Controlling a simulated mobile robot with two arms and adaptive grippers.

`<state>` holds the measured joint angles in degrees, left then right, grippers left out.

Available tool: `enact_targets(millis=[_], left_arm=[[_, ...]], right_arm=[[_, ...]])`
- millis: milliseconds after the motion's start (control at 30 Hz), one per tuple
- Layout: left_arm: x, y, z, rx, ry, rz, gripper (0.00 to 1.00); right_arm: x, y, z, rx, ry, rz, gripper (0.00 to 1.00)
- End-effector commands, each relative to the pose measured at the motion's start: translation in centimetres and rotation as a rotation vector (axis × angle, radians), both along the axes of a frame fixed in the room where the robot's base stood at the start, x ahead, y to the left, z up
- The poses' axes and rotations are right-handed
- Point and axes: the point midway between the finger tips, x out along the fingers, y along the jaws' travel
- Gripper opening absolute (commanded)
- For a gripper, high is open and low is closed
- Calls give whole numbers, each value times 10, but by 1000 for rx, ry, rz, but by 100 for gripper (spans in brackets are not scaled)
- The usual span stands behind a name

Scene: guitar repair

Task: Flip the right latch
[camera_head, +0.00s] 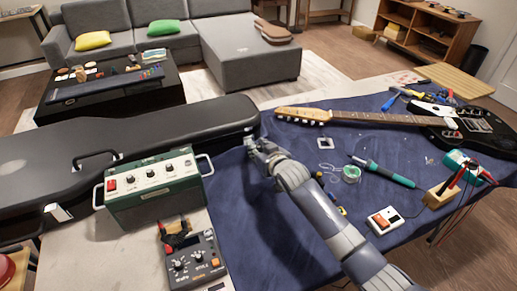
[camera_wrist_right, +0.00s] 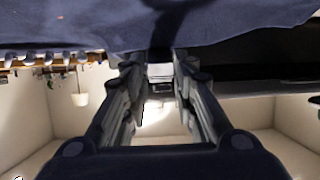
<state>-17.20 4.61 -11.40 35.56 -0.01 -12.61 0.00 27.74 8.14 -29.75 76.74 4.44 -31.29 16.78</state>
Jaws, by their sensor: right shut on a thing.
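The black guitar case (camera_head: 150,130) lies closed on the left part of the table. Its right latch is at the case's right end, largely hidden by my right gripper (camera_head: 258,148) in the head view. In the right wrist view, a pale metal latch piece (camera_wrist_right: 160,71) sits between the fingertips of my right gripper (camera_wrist_right: 160,66), which is shut on it. Another latch (camera_head: 60,212) shows on the case's front left side, with a bright plate. My left gripper is not in view.
A green amplifier box (camera_head: 153,188) stands close in front of the case, left of my right gripper. A black pedal (camera_head: 192,262) is nearer. An electric guitar (camera_head: 380,119), a soldering iron (camera_head: 382,171) and a solder spool (camera_head: 351,174) lie on the blue cloth (camera_head: 240,230).

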Motion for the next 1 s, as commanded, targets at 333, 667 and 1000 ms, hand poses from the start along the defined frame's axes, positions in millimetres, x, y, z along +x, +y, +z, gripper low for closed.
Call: enact_targets(millis=[333, 667, 1000], left_arm=[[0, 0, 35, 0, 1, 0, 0], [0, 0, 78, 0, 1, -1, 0], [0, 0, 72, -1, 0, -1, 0]], right_arm=[[5, 2, 16, -31, 92, -1, 0], [20, 7, 31, -100, 308, 0, 0], [33, 12, 33, -158, 489, 1, 0]])
